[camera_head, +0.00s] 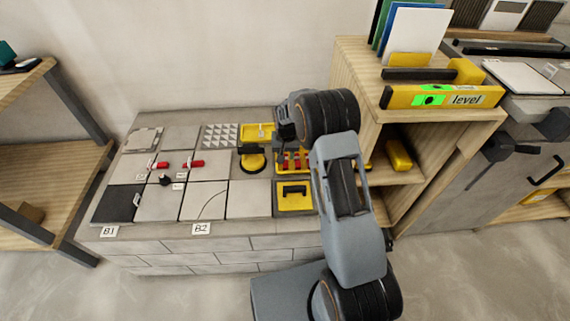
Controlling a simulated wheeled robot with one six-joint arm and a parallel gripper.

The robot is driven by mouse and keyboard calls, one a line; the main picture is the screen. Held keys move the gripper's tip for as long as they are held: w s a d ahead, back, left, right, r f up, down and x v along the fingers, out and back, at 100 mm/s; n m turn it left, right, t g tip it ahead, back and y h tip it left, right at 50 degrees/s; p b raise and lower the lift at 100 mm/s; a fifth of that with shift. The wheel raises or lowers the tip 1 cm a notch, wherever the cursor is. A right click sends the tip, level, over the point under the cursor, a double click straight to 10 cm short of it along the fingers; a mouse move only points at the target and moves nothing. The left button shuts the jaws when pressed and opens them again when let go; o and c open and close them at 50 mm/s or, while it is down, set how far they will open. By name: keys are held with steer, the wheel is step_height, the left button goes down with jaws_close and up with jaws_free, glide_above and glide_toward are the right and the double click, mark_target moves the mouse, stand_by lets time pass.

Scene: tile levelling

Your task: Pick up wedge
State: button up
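Several red pieces that look like wedges stand in a yellow holder (307,161) at the right of the tiled bench; my arm partly covers it. Two more red pieces, one at the left (161,166) and one at the right (196,163), lie on the tiles beside small white tags. My gripper (283,138) is above and close to the holder's back edge. Its fingertips are dark and small, and I cannot tell whether they are open or touch anything.
The bench (160,244) also bears a black round knob (165,180), a yellow suction-type tool (252,162), a spiked grey plate (221,135) and a yellow tray with a black handle (294,198). A wooden shelf (349,65) with a yellow level (444,96) stands close at the right.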

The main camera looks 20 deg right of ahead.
mark_target(286, 163)
step_height(286, 163, down, 5)
steer(key=shift+r+b, duration=0.15)
steer(key=shift+b, duration=0.75)
steer(key=c, duration=0.6)
